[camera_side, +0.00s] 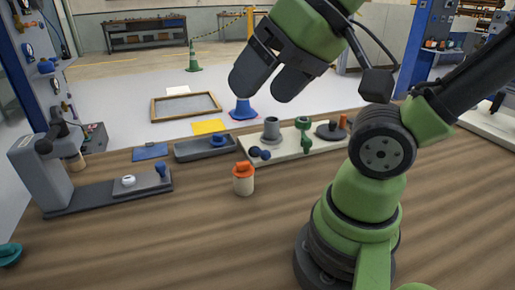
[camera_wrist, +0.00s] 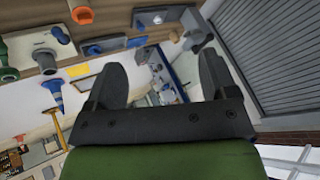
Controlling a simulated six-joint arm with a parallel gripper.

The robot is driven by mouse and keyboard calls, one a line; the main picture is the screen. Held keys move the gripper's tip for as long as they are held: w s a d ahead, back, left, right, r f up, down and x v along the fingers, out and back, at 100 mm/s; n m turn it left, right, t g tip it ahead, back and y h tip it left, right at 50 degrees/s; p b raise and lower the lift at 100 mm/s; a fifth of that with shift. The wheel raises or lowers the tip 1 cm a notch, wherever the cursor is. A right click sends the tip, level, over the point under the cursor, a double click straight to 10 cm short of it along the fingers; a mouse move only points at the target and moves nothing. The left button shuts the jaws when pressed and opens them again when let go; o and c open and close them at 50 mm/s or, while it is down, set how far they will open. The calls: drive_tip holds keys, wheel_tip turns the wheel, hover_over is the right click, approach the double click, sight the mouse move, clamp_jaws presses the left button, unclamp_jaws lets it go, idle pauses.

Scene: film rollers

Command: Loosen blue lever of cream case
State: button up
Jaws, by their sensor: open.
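The cream case (camera_side: 285,148) is a flat pale block near the back edge of the wooden table. A dark blue lever (camera_side: 260,153) with rounded ends sits at its front left. A grey cylinder (camera_side: 271,129), a green upright part (camera_side: 303,135) and a dark disc with an orange knob (camera_side: 332,130) are on or beside it. In the wrist view the cream case (camera_wrist: 38,45) is at upper left, with the blue lever (camera_wrist: 61,35) at its edge. My gripper (camera_side: 270,85) is raised high above the case and empty. Its two dark fingers are spread apart in the wrist view (camera_wrist: 160,80).
A cream canister with an orange cap (camera_side: 243,182) stands in front of the case. A grey tray with a blue knob (camera_side: 200,150) and a grey press-like fixture (camera_side: 42,172) stand to the left.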

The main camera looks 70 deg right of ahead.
drive_tip(key=shift+w, duration=0.1)
drive_tip(key=c, duration=0.4)
drive_tip(key=shift+w+d, duration=0.2)
drive_tip(key=shift+w, duration=0.1)
drive_tip(key=shift+c, duration=0.3)
drive_tip(key=m+g, duration=0.5)
drive_tip(key=g, duration=0.1)
hover_over(264, 154)
drive_tip(key=d, duration=0.3)
drive_tip(key=s+d+x, duration=0.1)
drive_tip(key=d+x, duration=0.1)
drive_tip(key=x, duration=0.7)
drive_tip(key=s+d+f+x, duration=0.1)
drive_tip(key=x, duration=0.8)
drive_tip(key=shift+h, duration=0.3)
drive_tip(key=f, duration=0.6)
drive_tip(key=w+a+f, duration=0.1)
drive_tip(key=f, duration=0.2)
drive_tip(key=shift+c, duration=0.4)
clamp_jaws()
